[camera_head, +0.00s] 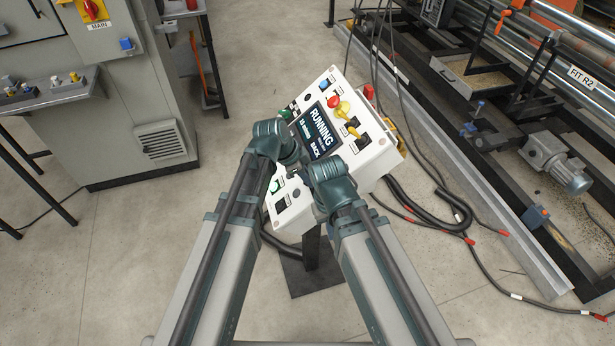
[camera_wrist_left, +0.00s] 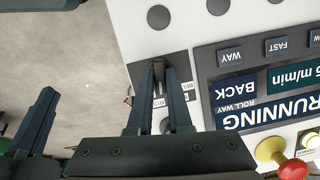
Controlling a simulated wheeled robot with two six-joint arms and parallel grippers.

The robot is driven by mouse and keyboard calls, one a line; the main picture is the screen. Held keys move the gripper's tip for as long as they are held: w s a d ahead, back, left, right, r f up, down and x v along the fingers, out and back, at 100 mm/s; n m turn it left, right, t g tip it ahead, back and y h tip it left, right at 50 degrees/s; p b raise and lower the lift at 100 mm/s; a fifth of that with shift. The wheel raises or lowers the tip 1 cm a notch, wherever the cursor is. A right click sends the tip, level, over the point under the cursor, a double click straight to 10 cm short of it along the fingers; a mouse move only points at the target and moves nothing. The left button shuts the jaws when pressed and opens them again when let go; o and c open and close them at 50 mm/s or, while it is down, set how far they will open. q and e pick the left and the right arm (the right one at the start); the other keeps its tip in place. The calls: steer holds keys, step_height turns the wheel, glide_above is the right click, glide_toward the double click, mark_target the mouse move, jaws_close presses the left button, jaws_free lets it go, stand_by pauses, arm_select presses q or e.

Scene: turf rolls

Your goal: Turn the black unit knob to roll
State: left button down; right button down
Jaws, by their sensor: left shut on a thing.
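The control panel (camera_head: 345,150) is a tilted white box on a stand, with a screen (camera_head: 318,132) reading RUNNING and BACK. In the left wrist view the screen (camera_wrist_left: 265,110) is upside down. My left gripper (camera_wrist_left: 159,78) is shut on the black unit knob (camera_wrist_left: 158,69), beside the screen; its label is mostly hidden by the fingers. In the head view my left gripper (camera_head: 299,163) reaches over the panel and the knob is hidden. My right gripper (camera_head: 318,168) is close beside it; its jaws cannot be made out.
Black cables (camera_head: 437,205) hang and lie right of the panel. A grey cabinet (camera_head: 120,100) stands left and a machine frame (camera_head: 480,140) right. The floor between is mostly clear.

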arm_select(q)
steer(key=shift+s+m, duration=0.15)
steer(key=shift+m, duration=0.75)
steer(key=shift+t, duration=0.3)
steer(key=c, duration=0.8)
jaws_free()
steer(key=shift+c, duration=0.2)
steer(key=shift+d, duration=0.1)
steer(key=shift+r, duration=0.1)
steer(key=p+v, duration=1.2)
steer(key=v, duration=0.1)
steer(key=shift+r, duration=0.3)
